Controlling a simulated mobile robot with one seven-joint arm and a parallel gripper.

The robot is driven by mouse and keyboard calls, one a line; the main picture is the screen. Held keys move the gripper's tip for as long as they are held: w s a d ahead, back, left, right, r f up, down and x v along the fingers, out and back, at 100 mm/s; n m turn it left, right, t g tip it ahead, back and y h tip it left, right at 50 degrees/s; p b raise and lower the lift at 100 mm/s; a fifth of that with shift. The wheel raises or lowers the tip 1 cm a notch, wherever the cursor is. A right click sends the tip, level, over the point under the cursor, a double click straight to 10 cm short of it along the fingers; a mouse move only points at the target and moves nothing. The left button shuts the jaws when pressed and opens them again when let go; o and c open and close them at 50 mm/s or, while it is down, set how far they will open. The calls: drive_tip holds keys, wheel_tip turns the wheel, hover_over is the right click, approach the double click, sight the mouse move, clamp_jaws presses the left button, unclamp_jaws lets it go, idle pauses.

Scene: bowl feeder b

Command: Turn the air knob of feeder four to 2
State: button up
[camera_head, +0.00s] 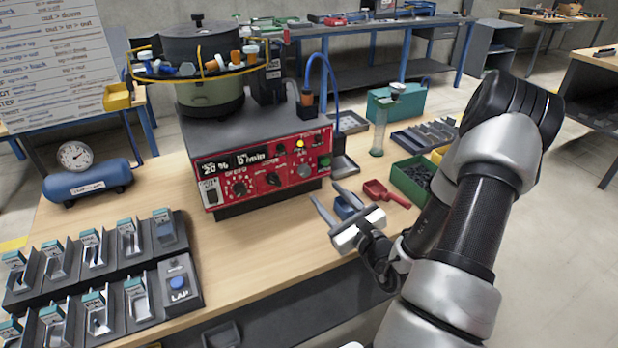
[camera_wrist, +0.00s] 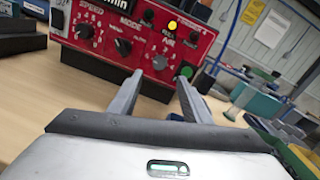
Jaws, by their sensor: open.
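The feeder's red control panel (camera_head: 262,190) faces the front of the table, and it also shows in the wrist view (camera_wrist: 103,56). Its grey air knob (camera_head: 304,171) is the rightmost of the three knobs. In the wrist view the air knob (camera_wrist: 160,63) appears just beyond the fingertips, between them. Its setting is too small to read. My gripper (camera_head: 325,192) is open and empty, in front of the panel's lower right and apart from it. Both fingers show in the wrist view (camera_wrist: 162,77), pointing toward the panel. The number on this feeder cannot be made out.
The mode knob (camera_wrist: 123,47) and speed knob (camera_wrist: 85,31) sit left of the air knob, the green button (camera_wrist: 187,74) to its right. A red scoop (camera_head: 385,193) and green bin (camera_head: 412,180) lie right of my gripper.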

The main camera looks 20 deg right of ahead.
sight(306, 172)
drive_tip(key=w, duration=0.6)
drive_tip(key=w+a+b, duration=0.1)
drive_tip(key=w, duration=0.3)
drive_tip(key=shift+w, duration=0.1)
drive_tip(key=c, duration=1)
